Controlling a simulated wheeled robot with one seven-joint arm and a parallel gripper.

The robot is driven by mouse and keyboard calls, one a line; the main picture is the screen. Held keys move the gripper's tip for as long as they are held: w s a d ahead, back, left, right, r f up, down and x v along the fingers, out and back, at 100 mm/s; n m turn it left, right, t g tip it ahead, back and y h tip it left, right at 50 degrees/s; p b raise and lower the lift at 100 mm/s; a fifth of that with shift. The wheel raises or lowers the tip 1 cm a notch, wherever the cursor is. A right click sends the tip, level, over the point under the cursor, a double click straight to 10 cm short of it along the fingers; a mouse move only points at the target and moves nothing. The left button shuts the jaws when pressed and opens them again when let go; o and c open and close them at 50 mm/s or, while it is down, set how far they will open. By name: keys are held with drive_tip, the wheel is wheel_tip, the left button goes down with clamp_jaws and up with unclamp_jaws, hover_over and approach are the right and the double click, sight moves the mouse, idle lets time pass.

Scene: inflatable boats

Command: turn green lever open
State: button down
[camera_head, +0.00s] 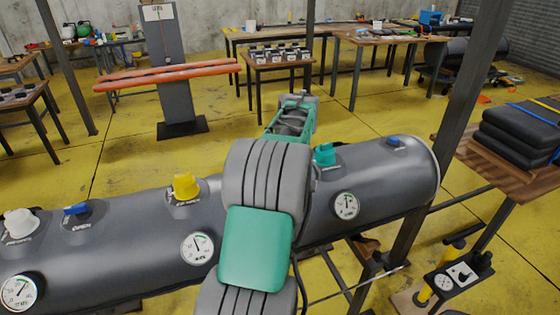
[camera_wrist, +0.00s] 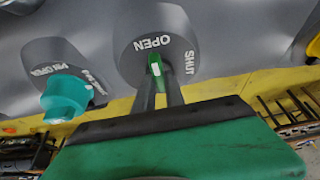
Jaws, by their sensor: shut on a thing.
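The green lever (camera_wrist: 160,66) is in the wrist view, on a dark round valve base (camera_wrist: 130,62) on the grey tank. It stands just below the white word OPEN, with the word SHUT to its right. My gripper (camera_wrist: 157,84) is at the lever from below, with its two narrow dark fingers shut on it. The fingers cover part of the lever. In the head view, my arm hides the lever and the gripper tips.
A teal knob (camera_wrist: 65,95) is beside the lever's base in the wrist view. The long grey tank (camera_head: 375,185) also bears a yellow knob (camera_head: 186,187), small blue levers (camera_head: 76,210) and gauges (camera_head: 346,206). A dark post (camera_head: 450,110) stands at the right.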

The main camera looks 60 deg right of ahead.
drive_tip(key=c, duration=1.4)
unclamp_jaws()
drive_tip(key=v, duration=0.8)
drive_tip(key=shift+b, duration=0.3)
drive_tip(key=shift+f, duration=0.1)
